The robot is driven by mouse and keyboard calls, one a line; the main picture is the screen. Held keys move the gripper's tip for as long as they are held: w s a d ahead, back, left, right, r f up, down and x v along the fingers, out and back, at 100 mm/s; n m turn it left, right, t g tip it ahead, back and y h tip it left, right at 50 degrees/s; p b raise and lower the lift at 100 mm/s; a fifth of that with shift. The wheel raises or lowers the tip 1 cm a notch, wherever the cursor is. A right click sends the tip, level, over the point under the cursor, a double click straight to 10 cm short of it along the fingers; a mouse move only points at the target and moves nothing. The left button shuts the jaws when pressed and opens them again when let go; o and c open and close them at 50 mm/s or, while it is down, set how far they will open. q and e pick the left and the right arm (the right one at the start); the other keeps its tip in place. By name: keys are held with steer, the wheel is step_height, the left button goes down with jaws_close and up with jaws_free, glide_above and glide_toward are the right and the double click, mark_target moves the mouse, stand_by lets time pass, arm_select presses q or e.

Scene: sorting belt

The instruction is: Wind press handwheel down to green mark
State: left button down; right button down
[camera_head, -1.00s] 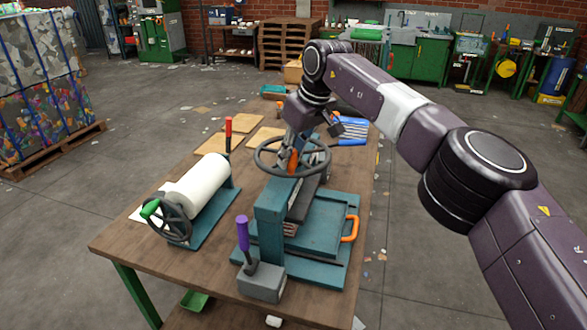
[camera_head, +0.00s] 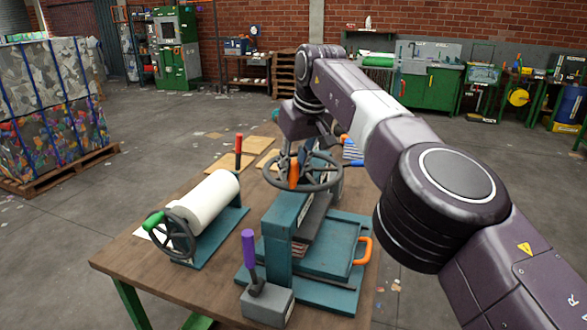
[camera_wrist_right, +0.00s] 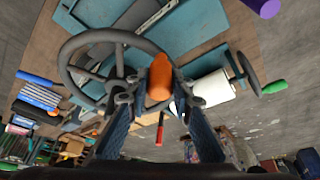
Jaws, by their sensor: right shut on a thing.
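The press (camera_head: 277,235) is teal and stands on the wooden table. Its grey handwheel (camera_head: 333,184) sits on top and has an upright orange grip (camera_head: 294,173). My right gripper (camera_head: 297,156) comes down over the wheel and is shut on the orange grip. In the right wrist view, the fingers of my right gripper (camera_wrist_right: 158,98) are at either side of the orange grip (camera_wrist_right: 160,76), with the handwheel rim (camera_wrist_right: 66,62) at left. I see no green mark in either view; the press spindle is partly hidden. My left gripper is not in view.
A purple-handled lever (camera_head: 248,248) on a grey block is in front. An orange handle (camera_head: 364,250) sticks out at the press's right.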

steer(key=shift+w+r, duration=0.1)
steer(key=shift+r, duration=0.05)
steer(key=c, duration=1.7)
jaws_free()
steer(key=shift+d, duration=0.15)
